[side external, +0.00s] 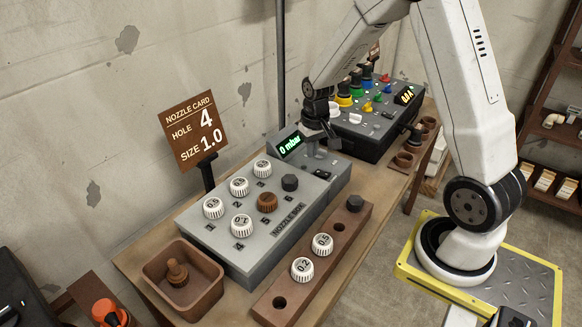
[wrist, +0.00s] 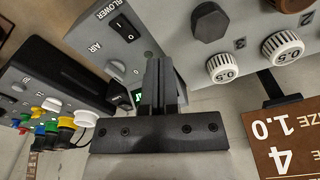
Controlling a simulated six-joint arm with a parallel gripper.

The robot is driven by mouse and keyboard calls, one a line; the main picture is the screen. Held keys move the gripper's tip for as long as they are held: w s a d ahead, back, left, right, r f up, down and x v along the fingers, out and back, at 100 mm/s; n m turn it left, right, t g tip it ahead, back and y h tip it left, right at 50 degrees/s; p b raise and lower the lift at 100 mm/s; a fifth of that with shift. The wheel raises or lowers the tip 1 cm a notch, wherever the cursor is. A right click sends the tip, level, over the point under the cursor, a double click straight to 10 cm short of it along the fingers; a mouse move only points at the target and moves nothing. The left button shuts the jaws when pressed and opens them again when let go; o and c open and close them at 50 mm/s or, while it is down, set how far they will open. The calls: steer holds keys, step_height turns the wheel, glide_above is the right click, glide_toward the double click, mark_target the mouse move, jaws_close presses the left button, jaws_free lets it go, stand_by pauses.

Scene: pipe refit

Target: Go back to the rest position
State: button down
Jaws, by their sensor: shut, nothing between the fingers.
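My gripper (side external: 322,142) is at the far end of the grey nozzle box (side external: 258,258), beside its green "0 mbar" display (side external: 289,146). In the wrist view my gripper (wrist: 160,65) is shut and empty, with its dark fingers together. The blower switch (wrist: 122,25) shows just past the fingers. Whether the fingers touch the box I cannot tell. The box top holds several white numbered caps (side external: 239,186), a brown cap (side external: 267,202) and a black cap (side external: 290,183).
The nozzle card (side external: 193,130) reads hole 4, size 1.0. A wooden rack (side external: 262,309) holds two white caps and a black one. A brown tray (side external: 205,302) holds a brown piece (side external: 177,272). A dark panel with coloured knobs (side external: 375,125) stands behind my gripper.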

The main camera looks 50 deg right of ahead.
steer(key=s+a+r+n+t, duration=0.1)
steer(key=s+a+r+n, duration=0.1)
steer(key=s+a, duration=0.3)
steer(key=s+a+r+n+t, duration=0.1)
steer(key=s+a, duration=0.4)
steer(key=a, duration=0.5)
steer(key=shift+s+r+n, duration=0.25)
steer(key=shift+r+n, duration=0.4)
steer(key=shift+n, duration=0.15)
